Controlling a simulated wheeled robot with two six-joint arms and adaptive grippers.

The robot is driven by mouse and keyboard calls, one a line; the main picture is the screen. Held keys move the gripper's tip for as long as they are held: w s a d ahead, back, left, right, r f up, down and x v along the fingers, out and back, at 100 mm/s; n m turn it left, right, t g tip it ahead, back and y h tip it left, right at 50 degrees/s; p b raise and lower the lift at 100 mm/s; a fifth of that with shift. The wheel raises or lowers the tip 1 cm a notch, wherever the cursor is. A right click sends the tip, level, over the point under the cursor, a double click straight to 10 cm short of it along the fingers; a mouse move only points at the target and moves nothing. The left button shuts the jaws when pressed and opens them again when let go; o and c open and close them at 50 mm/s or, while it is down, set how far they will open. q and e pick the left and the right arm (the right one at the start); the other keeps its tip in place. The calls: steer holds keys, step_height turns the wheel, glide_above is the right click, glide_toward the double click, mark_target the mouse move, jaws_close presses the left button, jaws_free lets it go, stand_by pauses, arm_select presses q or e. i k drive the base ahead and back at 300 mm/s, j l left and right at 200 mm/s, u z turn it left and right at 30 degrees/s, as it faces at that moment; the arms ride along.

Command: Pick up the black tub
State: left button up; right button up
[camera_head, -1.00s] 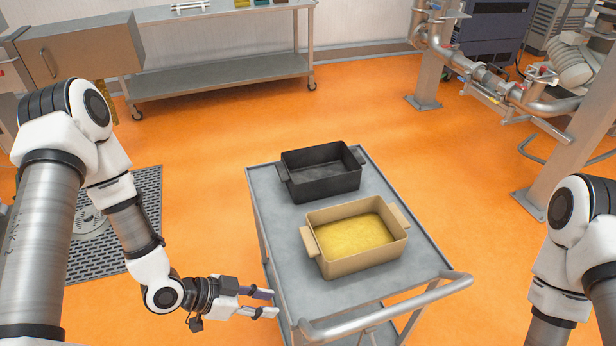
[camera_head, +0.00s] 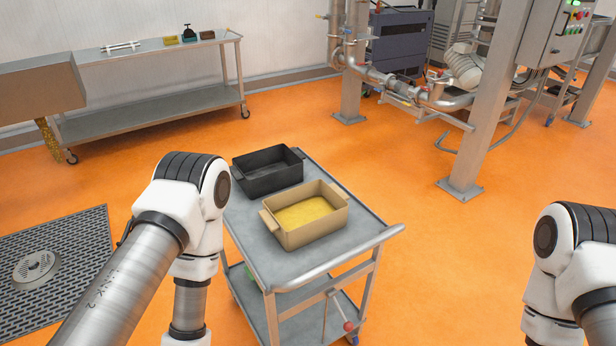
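The black tub (camera_head: 268,176) sits upright at the far left of the grey cart's top (camera_head: 352,236). It looks empty, and it has a handle at each end. My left arm is in front of the cart's left side, with its elbow near the tub in the picture. My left gripper is below the picture edge and out of view. My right arm comes in at the right edge, and its gripper is also out of view.
A tan tub (camera_head: 309,222) with yellow contents stands beside the black tub, nearer to me. A steel table (camera_head: 150,58) stands by the back wall. Steel piping and posts (camera_head: 487,100) stand at the right. Orange floor is clear right of the cart.

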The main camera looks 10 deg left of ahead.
mark_target(262, 172)
steer(key=i+j+z, duration=0.1)
steer(key=j+z, duration=0.35)
steer(key=j, duration=0.2)
steer(key=j+z, duration=0.45)
steer(key=j, duration=0.2)
steer(key=j+z, duration=0.45)
steer(key=j, duration=0.25)
steer(key=k, duration=0.05)
